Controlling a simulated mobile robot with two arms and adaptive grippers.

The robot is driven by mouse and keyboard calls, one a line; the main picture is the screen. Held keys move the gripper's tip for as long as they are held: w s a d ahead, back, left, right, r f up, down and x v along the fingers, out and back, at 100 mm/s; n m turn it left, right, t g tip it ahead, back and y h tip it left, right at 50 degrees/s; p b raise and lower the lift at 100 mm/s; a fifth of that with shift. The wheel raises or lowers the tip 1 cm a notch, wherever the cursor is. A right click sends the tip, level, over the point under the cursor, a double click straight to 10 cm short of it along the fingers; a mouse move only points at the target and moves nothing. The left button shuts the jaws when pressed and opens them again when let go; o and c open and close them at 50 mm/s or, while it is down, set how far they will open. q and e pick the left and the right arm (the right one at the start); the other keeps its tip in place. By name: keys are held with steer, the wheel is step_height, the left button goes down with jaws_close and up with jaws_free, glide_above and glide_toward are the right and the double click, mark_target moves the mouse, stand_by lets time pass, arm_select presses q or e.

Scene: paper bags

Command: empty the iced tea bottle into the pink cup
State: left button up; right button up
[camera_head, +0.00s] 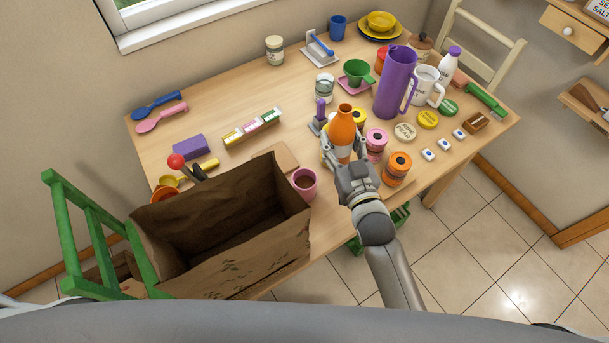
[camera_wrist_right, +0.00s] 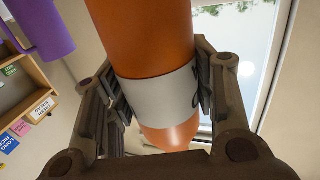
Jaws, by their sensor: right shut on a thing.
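The iced tea bottle (camera_head: 342,128) is orange with a narrow neck and looks upright in the head view. My right gripper (camera_head: 345,156) is shut on it, and the bottle seems to be over the table's front part. In the right wrist view the fingers (camera_wrist_right: 160,94) press both sides of the white label on the bottle (camera_wrist_right: 150,38). The pink cup (camera_head: 303,175) stands upright left of the gripper, beside the paper bag, apart from the bottle. Something dark shows inside the cup. My left gripper is not in view.
An open brown paper bag (camera_head: 250,250) stands at the front left, close to the cup. A purple pitcher (camera_head: 393,85), striped round tins (camera_head: 398,165) and a purple-handled tool (camera_head: 320,112) crowd around the bottle. The table's back left (camera_head: 215,95) has free room.

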steer(key=w+d+r+p, duration=0.1)
steer(key=d+r+p, duration=0.3)
steer(key=d, duration=0.1)
steer(key=shift+w+d, duration=0.4)
